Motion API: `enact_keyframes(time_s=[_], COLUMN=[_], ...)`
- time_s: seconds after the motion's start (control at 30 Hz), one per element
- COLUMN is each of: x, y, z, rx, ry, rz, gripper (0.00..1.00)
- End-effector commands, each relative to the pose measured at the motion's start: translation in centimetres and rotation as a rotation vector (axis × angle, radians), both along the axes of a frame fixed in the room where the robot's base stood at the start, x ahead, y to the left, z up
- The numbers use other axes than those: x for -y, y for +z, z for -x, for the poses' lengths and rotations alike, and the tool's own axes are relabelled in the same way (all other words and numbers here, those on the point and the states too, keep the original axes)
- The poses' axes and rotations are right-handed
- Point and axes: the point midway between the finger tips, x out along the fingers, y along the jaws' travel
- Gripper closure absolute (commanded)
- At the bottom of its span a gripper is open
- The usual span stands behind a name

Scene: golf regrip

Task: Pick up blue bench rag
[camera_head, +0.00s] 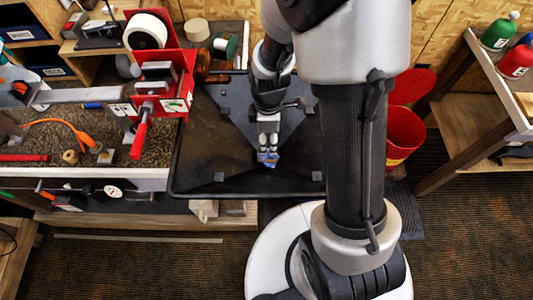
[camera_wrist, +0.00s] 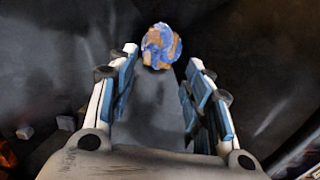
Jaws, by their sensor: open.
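The blue bench rag (camera_wrist: 161,46) is a small crumpled bundle, blue with tan patches, on a dark surface. In the wrist view it lies at the top centre, beyond my fingertips and in line with the gap between them. My gripper (camera_wrist: 164,65) is open, with nothing between its blue-padded fingers. In the head view my gripper (camera_head: 268,148) points down over the black tray (camera_head: 215,150). A bit of blue, likely the rag (camera_head: 268,160), shows at its fingertips there; the gripper covers part of it.
A red vise (camera_head: 163,85) and a workbench with tools (camera_head: 60,135) stand to the left. A red bucket (camera_head: 403,135) stands right of my arm. A shelf with bottles (camera_head: 490,90) is at the far right. The tray around the rag is mostly bare.

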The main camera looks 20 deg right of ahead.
Motion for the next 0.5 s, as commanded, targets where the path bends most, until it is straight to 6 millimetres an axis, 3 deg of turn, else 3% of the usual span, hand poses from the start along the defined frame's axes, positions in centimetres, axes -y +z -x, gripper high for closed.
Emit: enact_keyframes(time_s=[0.1, 0.5], x=[0.0, -0.1], y=[-2.6, -6.4], z=[0.1, 0.1], rx=[-0.005, -0.002], ry=[-0.001, -0.001], rz=[-0.001, 0.0], gripper=[0.54, 0.54])
